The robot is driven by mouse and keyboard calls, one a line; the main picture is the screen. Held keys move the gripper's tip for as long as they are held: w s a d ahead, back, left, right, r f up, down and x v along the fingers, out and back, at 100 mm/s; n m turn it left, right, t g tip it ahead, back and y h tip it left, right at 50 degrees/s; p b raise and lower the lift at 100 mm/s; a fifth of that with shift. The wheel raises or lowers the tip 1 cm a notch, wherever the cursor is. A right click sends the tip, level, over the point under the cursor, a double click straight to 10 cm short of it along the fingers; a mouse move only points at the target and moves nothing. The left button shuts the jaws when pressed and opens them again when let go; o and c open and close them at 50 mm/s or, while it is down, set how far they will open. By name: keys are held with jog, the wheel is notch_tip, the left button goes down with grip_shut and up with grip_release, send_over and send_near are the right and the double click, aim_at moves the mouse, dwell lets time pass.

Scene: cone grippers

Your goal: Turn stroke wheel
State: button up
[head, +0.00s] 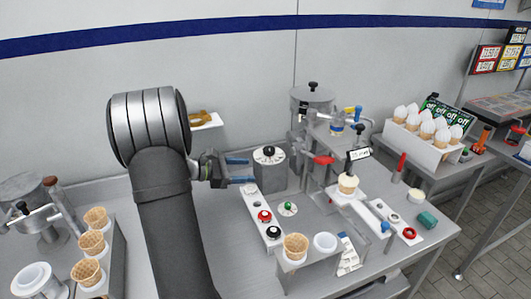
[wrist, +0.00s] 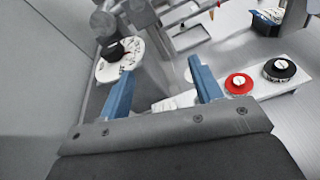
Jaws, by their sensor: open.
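A grey housing with a white dial face and a black knob (head: 268,152) stands in the middle of the bench; it is likely the stroke wheel, though I cannot read its label. The black knob on its white disc also shows in the wrist view (wrist: 111,50), at upper left. My gripper (head: 240,170) is open and empty, just left of this housing, its blue fingers pointing toward it. In the wrist view my gripper (wrist: 162,75) has its fingers wide apart, and the knob lies beyond the left fingertip, not between the fingers.
A white panel holds a red knob (head: 265,216) and a black knob (head: 273,231). A green button (head: 288,208) is beside it. A metal hopper (head: 312,100), a red lever (head: 324,160) and a filled cone (head: 348,184) stand to the right. Empty cones (head: 91,241) are at left.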

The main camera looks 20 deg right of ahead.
aim_at(267, 153)
jog(key=w+a+n+t+h, duration=0.2)
jog(key=w+a+n+t, duration=0.1)
jog(key=a+n+t, duration=0.25)
jog(key=x, duration=1.6)
jog(key=shift+w+d+f, duration=0.1)
jog(key=shift+w+d, duration=0.05)
jog(key=shift+d, duration=0.2)
jog(key=c, duration=1)
jog(key=shift+n+t, duration=0.25)
jog(key=shift+s+d+n+t+y, duration=0.15)
jog(key=shift+n+t+y, duration=0.2)
jog(key=shift+n+t, duration=0.35)
jog(key=shift+s+a+n+t+y, duration=0.1)
jog(key=shift+n+t+y, duration=0.3)
jog(key=shift+t, duration=0.5)
jog(key=shift+s+d+n+t+y, duration=0.15)
jog(key=shift+n+t+y, duration=1.35)
jog(key=shift+t, duration=0.6)
